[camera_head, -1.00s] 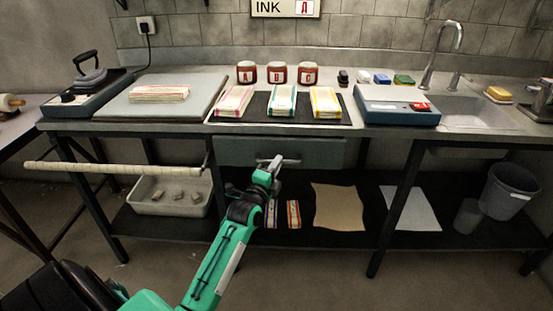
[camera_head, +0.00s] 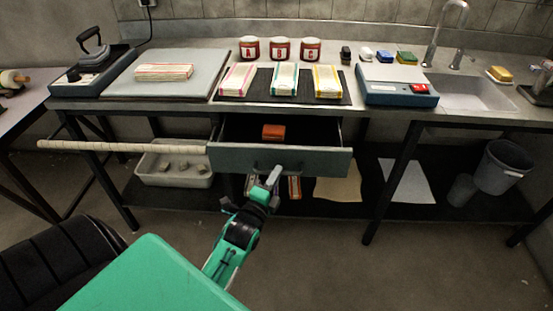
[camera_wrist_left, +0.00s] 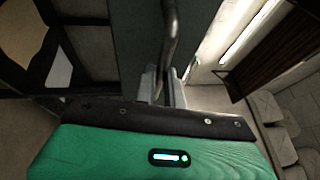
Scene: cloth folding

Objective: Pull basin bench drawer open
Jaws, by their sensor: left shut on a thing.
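The basin bench drawer (camera_head: 310,162) is a dark grey drawer under the bench top, and it stands pulled out toward me. An orange-red block (camera_head: 273,132) lies inside it near the left back. My left gripper (camera_head: 268,174) is at the drawer's bar handle (camera_head: 293,170), left of its middle, shut on it. In the left wrist view the fingers (camera_wrist_left: 165,85) close around the metal handle bar (camera_wrist_left: 169,35). My right gripper is not in view.
The bench top holds a dark mat (camera_head: 258,95) with folded cloths, several jars, a blue scale-like box (camera_head: 395,86) and a sink (camera_head: 470,92). A pale roller (camera_head: 120,147) sticks out left of the drawer. A grey bucket (camera_head: 507,166) stands on the lower shelf.

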